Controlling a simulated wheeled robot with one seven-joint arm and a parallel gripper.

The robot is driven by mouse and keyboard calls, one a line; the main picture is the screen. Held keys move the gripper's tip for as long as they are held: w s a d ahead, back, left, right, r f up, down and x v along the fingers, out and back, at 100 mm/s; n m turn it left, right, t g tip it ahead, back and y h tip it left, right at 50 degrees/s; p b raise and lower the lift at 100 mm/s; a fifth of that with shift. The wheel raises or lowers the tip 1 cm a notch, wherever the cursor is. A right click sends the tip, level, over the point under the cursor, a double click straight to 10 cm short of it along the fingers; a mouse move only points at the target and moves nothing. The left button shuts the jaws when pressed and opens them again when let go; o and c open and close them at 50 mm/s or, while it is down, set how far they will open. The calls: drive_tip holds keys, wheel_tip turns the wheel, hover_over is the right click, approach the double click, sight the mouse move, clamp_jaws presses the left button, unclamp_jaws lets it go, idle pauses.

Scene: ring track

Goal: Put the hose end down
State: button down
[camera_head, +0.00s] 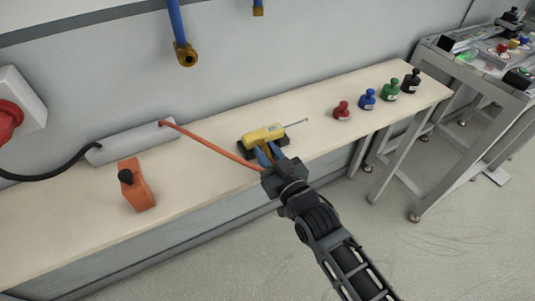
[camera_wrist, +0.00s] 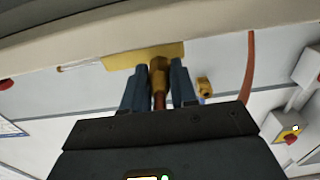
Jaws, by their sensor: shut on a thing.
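My gripper (camera_head: 265,152) is over the front of the bench, its blue fingers just in front of a yellow tool on a dark base. In the wrist view the fingers (camera_wrist: 158,85) are shut on the hose end (camera_wrist: 158,64), a brass fitting with a red-brown hose (camera_wrist: 160,100) behind it. The orange hose (camera_head: 215,147) runs from a grey cylindrical unit (camera_head: 132,142) to my gripper; it also shows in the wrist view (camera_wrist: 248,65). The fitting is mostly hidden in the head view. I cannot tell whether it touches anything.
The yellow tool (camera_head: 264,135) has a thin probe pointing right. An orange block (camera_head: 137,186) with a black knob stands left. Red (camera_head: 342,111), blue (camera_head: 368,100), green and black knobbed pieces stand right. A blue pipe (camera_head: 181,40) hangs above. Bare bench lies between tool and red piece.

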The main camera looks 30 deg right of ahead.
drive_tip(key=shift+f, duration=0.4)
drive_tip(key=shift+f, duration=0.1)
drive_tip(key=shift+f+b, duration=0.35)
drive_tip(key=shift+b, duration=0.05)
drive_tip(key=shift+f, duration=0.2)
drive_tip(key=c, duration=0.9)
unclamp_jaws()
drive_tip(key=shift+r, duration=0.1)
drive_tip(key=shift+r+p, duration=0.45)
drive_tip(key=shift+r, duration=0.15)
drive_tip(key=s+b, duration=0.1)
drive_tip(key=s, duration=1.1)
drive_tip(key=shift+s, duration=0.15)
